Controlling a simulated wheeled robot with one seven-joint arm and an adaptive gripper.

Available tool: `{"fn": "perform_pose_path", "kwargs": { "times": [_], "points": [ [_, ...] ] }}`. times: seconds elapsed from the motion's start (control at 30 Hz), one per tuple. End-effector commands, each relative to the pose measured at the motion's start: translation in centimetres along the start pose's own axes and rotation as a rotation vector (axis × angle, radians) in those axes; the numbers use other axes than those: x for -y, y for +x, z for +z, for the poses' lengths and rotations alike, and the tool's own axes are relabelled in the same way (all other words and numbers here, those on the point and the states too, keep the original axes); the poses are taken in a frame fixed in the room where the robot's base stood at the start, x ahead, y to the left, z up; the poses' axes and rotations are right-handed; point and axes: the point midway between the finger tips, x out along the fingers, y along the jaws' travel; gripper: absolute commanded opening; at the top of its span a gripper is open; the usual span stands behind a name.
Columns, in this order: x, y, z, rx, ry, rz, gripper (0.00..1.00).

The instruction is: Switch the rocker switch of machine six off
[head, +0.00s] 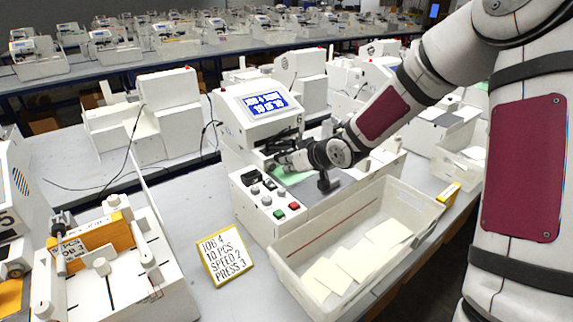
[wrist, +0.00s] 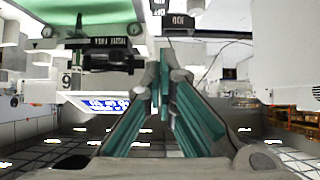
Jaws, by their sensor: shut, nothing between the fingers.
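Machine six (head: 243,125) is white with a lit blue display (head: 262,105) and a "6" on its housing. Its sloped front panel (head: 258,220) carries a black rocker-like switch (head: 250,178) at the upper left. Which side of it is pressed is too small to tell. My gripper (head: 275,163) is above and behind the panel, near the switch but apparently apart from it. In the wrist view my gripper (wrist: 164,62) is shut and empty, with fingertips together. That view also shows the machine's display (wrist: 105,104) and the "6", and a dark marked part (wrist: 178,22) beyond the fingertips, not clearly identifiable.
Knobs, a green button (head: 278,214) and a red button (head: 293,206) share the panel. A white bin (head: 290,265) with cards stands at its right front. Machine five (head: 12,215) is at the left.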

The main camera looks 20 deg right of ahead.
Motion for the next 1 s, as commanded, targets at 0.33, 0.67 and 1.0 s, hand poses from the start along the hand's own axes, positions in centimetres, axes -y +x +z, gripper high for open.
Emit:
{"fn": "perform_pose_path", "kwargs": {
  "times": [0.33, 0.67, 1.0],
  "points": [
    [-0.2, 0.3, -0.5, 0.001, 0.003, 0.002, 0.0],
    [-0.1, 0.5, -1.1, 0.005, 0.001, -0.001, 0.0],
    [0.0, 3.4, -1.1, 0.005, 0.0, -0.004, 0.0]
  ]
}}
